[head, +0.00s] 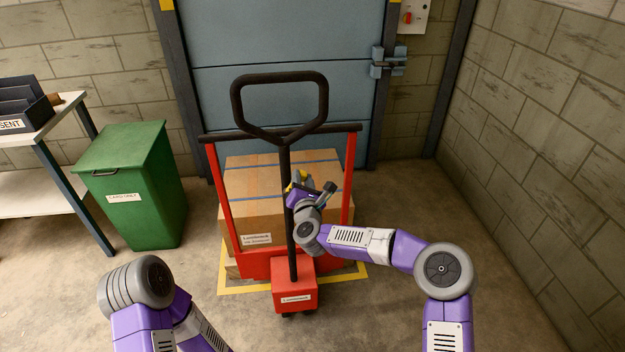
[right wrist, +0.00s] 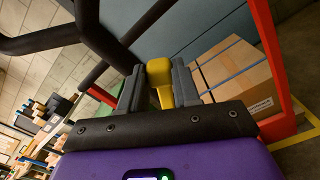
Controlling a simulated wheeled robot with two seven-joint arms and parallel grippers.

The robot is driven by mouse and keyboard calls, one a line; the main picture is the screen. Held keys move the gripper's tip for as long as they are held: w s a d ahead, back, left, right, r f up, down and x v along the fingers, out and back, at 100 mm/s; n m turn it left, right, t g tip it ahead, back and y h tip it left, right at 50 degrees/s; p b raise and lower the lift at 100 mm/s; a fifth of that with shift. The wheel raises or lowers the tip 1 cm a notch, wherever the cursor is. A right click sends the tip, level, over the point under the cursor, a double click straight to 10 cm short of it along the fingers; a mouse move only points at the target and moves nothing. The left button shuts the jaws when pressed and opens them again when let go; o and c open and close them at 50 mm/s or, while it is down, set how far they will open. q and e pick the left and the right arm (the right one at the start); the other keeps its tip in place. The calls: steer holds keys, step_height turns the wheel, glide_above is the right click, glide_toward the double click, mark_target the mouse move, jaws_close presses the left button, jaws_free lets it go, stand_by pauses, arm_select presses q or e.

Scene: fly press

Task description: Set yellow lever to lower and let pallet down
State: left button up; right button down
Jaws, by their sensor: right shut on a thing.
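The yellow lever (right wrist: 160,80) sits between the two fingers of my right gripper (right wrist: 158,90) in the right wrist view, and the gripper is shut on it. In the head view the right gripper (head: 308,186) is at the black shaft of the red pallet truck (head: 293,298), and only a bit of yellow lever (head: 298,177) shows. The black loop handle (head: 279,77) stands upright above. A pallet load of cardboard boxes (head: 240,195) is behind the shaft. Whether the pallet is raised is hard to tell. Only my left arm shows at the lower left; its gripper is out of view.
A green bin (head: 130,190) and a white table (head: 70,130) stand at the left. A blue door (head: 280,45) is behind the load, with a block wall (head: 550,130) at the right. A yellow floor outline (head: 345,277) surrounds the load. The floor at right is clear.

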stand_by(0.3)
steer(key=c, duration=0.8)
jaws_free()
steer(key=shift+s, duration=0.1)
steer(key=s+p, duration=0.1)
steer(key=s, duration=0.6)
steer(key=shift+s+d, duration=0.15)
steer(key=shift+d, duration=0.3)
